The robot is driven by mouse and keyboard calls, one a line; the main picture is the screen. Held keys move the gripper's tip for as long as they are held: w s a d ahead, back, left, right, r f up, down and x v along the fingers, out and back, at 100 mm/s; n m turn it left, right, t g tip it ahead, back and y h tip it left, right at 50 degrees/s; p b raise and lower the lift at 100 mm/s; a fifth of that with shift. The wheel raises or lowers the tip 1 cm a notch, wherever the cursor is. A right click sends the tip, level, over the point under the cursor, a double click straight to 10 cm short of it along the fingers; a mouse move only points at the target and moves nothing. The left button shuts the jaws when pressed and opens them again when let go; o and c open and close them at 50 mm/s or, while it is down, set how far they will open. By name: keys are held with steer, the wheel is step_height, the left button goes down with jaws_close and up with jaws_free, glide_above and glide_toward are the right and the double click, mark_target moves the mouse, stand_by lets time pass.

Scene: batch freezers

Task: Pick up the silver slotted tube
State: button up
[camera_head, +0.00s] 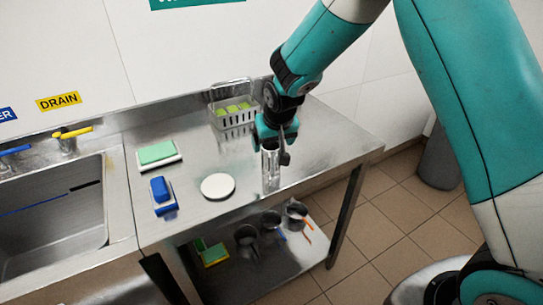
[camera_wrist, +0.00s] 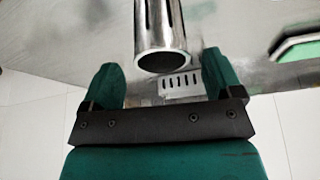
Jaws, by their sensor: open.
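The silver slotted tube (camera_head: 271,172) stands upright on the steel worktop near its front edge, right of the white disc. In the wrist view the tube (camera_wrist: 160,32) shows its round open end and dark slots along its side. My gripper (camera_head: 272,148) is over the top of the tube. In the wrist view its two teal fingers (camera_wrist: 162,80) are spread apart, with the tube's open end seen between them and a gap on each side. I cannot tell how far down the tube the fingertips reach.
A white slotted basket (camera_head: 233,118) with green items stands behind the tube. A white disc (camera_head: 217,186), a blue brush (camera_head: 161,194) and a green pad (camera_head: 157,152) lie left. A sink (camera_head: 55,205) is further left. Several metal cups (camera_head: 270,221) sit on the lower shelf.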

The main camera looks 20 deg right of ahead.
mark_target(271, 145)
steer(key=shift+p+x, duration=0.75)
steer(key=shift+x, duration=1.65)
steer(key=shift+a, duration=0.1)
steer(key=c, duration=1)
steer(key=shift+c, duration=0.3)
steer(key=shift+r, duration=0.15)
